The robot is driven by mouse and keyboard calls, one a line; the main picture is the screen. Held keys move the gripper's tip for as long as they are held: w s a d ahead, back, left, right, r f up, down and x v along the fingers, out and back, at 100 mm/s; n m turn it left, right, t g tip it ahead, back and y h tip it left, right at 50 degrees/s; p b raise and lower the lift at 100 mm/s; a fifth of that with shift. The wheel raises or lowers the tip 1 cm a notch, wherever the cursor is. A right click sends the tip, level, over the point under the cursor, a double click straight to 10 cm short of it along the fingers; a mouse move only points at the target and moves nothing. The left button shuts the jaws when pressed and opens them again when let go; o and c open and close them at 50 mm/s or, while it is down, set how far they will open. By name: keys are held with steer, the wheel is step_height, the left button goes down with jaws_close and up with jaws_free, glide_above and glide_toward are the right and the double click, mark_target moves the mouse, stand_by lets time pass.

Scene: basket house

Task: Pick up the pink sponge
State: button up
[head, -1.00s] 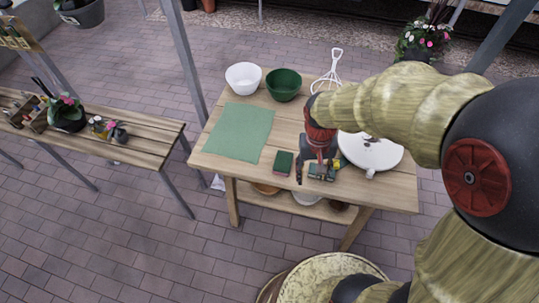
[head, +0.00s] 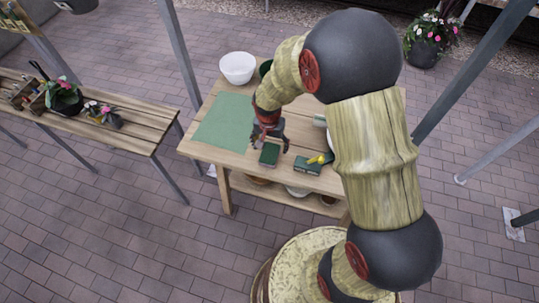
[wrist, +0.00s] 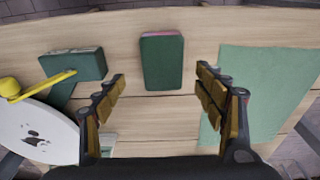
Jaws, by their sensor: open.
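A small block with a dark green top and a thin pink edge, which looks like the pink sponge (head: 269,156), lies flat on the wooden table (head: 205,152) near its front edge. In the wrist view the sponge (wrist: 162,64) sits upright in the picture, centred between the fingers, with pink showing along its top edge. My gripper (head: 269,143) is over the table at the sponge. In the wrist view my gripper (wrist: 160,77) is open, one finger on each side, with gaps to the sponge and nothing held.
A dark green block (wrist: 80,67) with a yellow-headed item (wrist: 10,87) lies left in the wrist view, beside a white round object (wrist: 35,135). A green mat (head: 222,122) lies flat on the other side. A white bowl (head: 237,68) and green bowl (head: 265,68) stand behind.

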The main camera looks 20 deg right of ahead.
mark_target(270, 153)
steer(key=f, duration=0.2)
steer(key=f+b, duration=0.1)
steer(key=f, duration=0.3)
steer(key=shift+w+b, duration=0.3)
steer(key=shift+c, duration=1.1)
steer(key=c, duration=0.6)
steer(key=shift+o, duration=0.2)
steer(key=shift+r, duration=0.1)
steer(key=shift+r, duration=0.55)
step_height(270, 153, up, 2)
steer(key=shift+r+p, duration=0.2)
steer(key=shift+p, duration=0.25)
steer(key=s+r, duration=0.1)
steer(key=s+a+r+p, duration=0.1)
steer(key=s+r, duration=0.2)
steer(key=r, duration=0.1)
steer(key=shift+s+a+r+p, duration=0.25)
steer(key=shift+p, duration=0.05)
steer(key=s+a+r+p, duration=0.1)
steer(key=s+r, duration=0.3)
steer(key=s, duration=0.5)
steer(key=shift+a, duration=0.85)
